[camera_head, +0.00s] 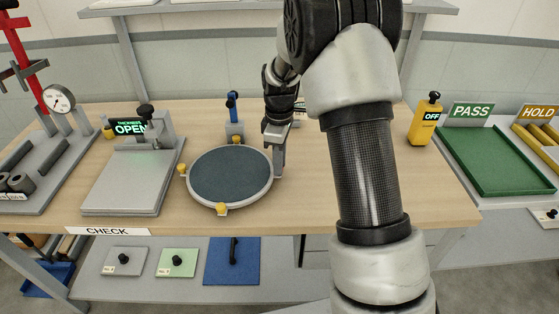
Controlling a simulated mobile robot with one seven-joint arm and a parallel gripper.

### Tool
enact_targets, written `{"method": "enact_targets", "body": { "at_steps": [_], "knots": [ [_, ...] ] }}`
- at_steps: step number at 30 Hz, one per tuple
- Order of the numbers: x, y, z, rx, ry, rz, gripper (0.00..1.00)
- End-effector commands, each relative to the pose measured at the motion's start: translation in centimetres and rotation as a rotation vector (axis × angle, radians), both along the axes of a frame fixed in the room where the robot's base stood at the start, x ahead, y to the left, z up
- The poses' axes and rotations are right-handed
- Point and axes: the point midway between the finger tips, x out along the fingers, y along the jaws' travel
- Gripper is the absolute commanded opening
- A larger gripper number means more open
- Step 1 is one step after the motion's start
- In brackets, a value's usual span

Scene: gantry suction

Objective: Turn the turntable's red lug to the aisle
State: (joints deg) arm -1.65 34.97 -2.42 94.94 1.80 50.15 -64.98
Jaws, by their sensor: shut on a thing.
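The turntable (230,180) is a round dark disc with a pale rim, lying on the wooden bench. Yellow lugs show on its rim at the left (183,169), the front (222,208) and the back (237,140). No red lug shows. My gripper (278,168) points down at the turntable's right rim. Its jaws are shut there on what seems to be a lug, which the fingers hide, so I cannot see its colour.
A grey plate fixture (125,188) with a lit OPEN sign stands left of the turntable. A blue-handled device (233,115) stands behind it. A yellow OFF box (426,120) and a green tray (495,165) are at the right. The bench's front edge is close below.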

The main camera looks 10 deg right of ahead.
Motion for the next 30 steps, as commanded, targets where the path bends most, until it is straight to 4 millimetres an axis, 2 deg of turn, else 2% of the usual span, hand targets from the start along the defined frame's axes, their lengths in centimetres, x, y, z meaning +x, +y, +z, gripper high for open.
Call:
{"method": "enact_targets", "body": {
  "at_steps": [14, 30],
  "knots": [
    [-4.8, 2.2, 0.1, 0.000, -0.001, -0.357, 0.00],
    [-9.5, 7.9, 0.2, 0.001, -0.001, -0.866, 0.00]
  ]
}}
